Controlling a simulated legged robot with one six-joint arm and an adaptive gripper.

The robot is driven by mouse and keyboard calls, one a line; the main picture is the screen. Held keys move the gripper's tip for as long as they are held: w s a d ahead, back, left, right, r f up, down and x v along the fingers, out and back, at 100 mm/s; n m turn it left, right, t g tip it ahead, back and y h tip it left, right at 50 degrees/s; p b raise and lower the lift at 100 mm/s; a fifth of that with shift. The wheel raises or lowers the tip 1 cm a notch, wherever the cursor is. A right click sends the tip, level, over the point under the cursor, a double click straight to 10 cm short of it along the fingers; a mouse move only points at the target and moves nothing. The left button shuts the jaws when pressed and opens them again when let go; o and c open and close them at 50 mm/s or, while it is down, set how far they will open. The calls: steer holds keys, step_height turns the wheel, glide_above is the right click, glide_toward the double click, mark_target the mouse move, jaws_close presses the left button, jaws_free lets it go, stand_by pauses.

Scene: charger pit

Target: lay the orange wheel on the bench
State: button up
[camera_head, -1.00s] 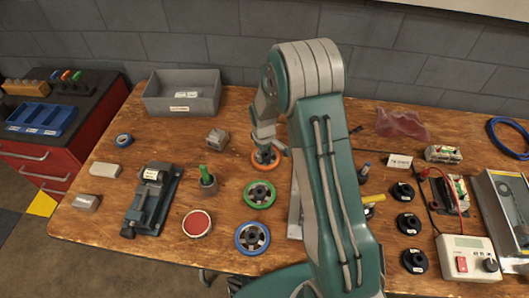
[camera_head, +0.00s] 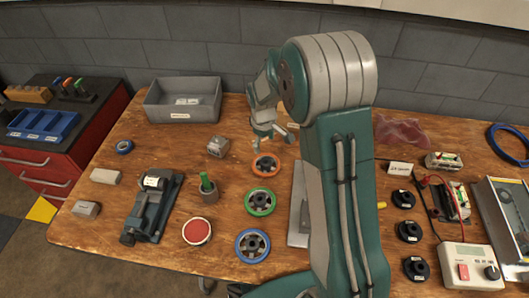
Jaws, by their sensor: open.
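The orange wheel (camera_head: 266,165) lies flat on the wooden bench (camera_head: 155,262), behind the green wheel (camera_head: 260,202) and the blue wheel (camera_head: 252,244). Its orange rim and dark hub show fully. My gripper (camera_head: 262,144) is above the orange wheel, close over its far side and apart from it. The jaws are open and empty. Part of my gripper is hidden behind my wrist.
A grey bin (camera_head: 183,98) stands at the back left. Several black discs (camera_head: 409,231) and a meter box (camera_head: 467,265) are at the right.

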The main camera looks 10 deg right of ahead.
steer(key=s+r+m+t, duration=0.1)
steer(key=s+r+m, duration=0.1)
steer(key=s+r, duration=0.55)
steer(key=s+r+m+t, duration=0.15)
steer(key=s+r, duration=0.25)
steer(key=r, duration=0.7)
steer(key=s+r+m+t, duration=0.1)
steer(key=s+r+m, duration=0.1)
steer(key=s, duration=0.5)
steer(key=s+r+m+t, duration=0.1)
steer(key=s+r+m, duration=0.1)
steer(key=s, duration=0.6)
steer(key=shift+s+d+r+t, duration=0.3)
steer(key=shift+r+t, duration=0.05)
